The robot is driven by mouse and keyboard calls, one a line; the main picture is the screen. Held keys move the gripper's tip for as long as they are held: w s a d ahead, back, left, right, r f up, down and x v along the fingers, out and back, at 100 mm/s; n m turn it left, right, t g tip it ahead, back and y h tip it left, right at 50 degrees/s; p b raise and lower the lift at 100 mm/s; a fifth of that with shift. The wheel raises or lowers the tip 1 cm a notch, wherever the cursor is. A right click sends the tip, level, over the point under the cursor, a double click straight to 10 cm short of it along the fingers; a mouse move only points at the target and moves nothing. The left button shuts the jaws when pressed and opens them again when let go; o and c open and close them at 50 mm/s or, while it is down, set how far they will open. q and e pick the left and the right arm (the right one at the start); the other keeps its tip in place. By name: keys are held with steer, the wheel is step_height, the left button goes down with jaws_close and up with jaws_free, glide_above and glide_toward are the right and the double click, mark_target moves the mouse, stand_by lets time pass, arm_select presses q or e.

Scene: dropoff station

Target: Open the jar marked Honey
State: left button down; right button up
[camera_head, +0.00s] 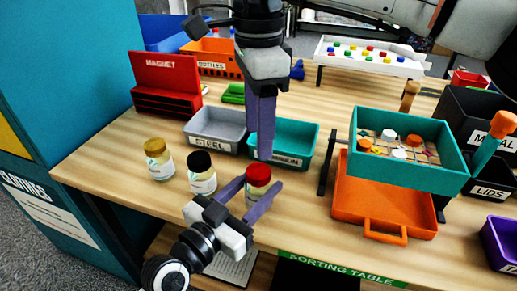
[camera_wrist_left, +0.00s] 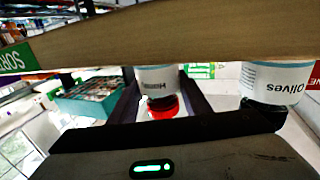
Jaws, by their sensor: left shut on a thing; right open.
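Three jars stand in a row near the table's front edge. The rightmost, with a red lid (camera_head: 258,174), sits between the fingers of my left gripper (camera_head: 261,183), which is shut on it. The left wrist view shows this jar upside down, its label (camera_wrist_left: 157,79) seeming to read Honey, with the red lid (camera_wrist_left: 163,107) between the fingers. The middle jar (camera_head: 202,174) has a black lid and is marked Olives (camera_wrist_left: 275,83). The left jar (camera_head: 159,160) has a yellow lid. My right gripper (camera_head: 262,157) is open, pointing down just above the red lid, its fingers overlapping in view.
A grey bin (camera_head: 216,144) and a teal bin (camera_head: 310,151) lie behind the jars. An orange tray (camera_head: 388,210) under a teal box (camera_head: 402,170) stands to the right. A black lids bin (camera_head: 490,190) is at far right. The table's front edge is close to the jars.

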mark_target(259, 171)
steer(key=m, duration=0.6)
steer(key=shift+m, duration=0.3)
steer(key=m, duration=0.8)
steer(key=shift+m, duration=0.3)
steer(key=m, duration=0.4)
steer(key=shift+m, duration=0.3)
steer(key=m, duration=0.8)
steer(key=shift+m, duration=0.3)
steer(key=m, duration=0.9)
steer(key=shift+f+m, duration=0.4)
steer(key=shift+f, duration=3.6)
